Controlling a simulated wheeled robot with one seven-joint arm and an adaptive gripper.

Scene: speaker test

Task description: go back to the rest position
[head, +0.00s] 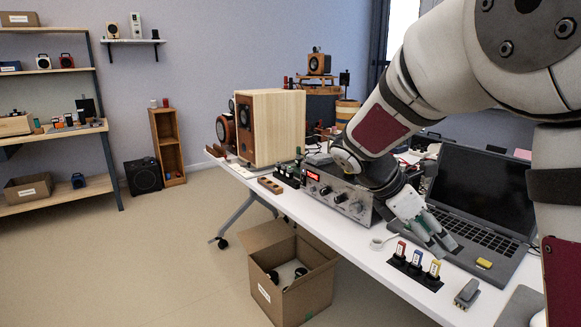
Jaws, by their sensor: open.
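My gripper (441,243) is at the end of my arm, which reaches in from the upper right. It is open and hangs over the white table (395,284), in front of the laptop. Its fingers point down and to the right, and I see nothing between them. Part of the laptop keyboard is hidden behind the gripper. My arm also covers part of the silver amplifier (341,196).
Red, blue and yellow pieces stand in a dark holder (414,271) below my gripper. The open laptop (485,200) is behind it. A large wooden speaker (270,127) stands at the table's far end. An open cardboard box (291,272) is on the floor; floor to its left is clear.

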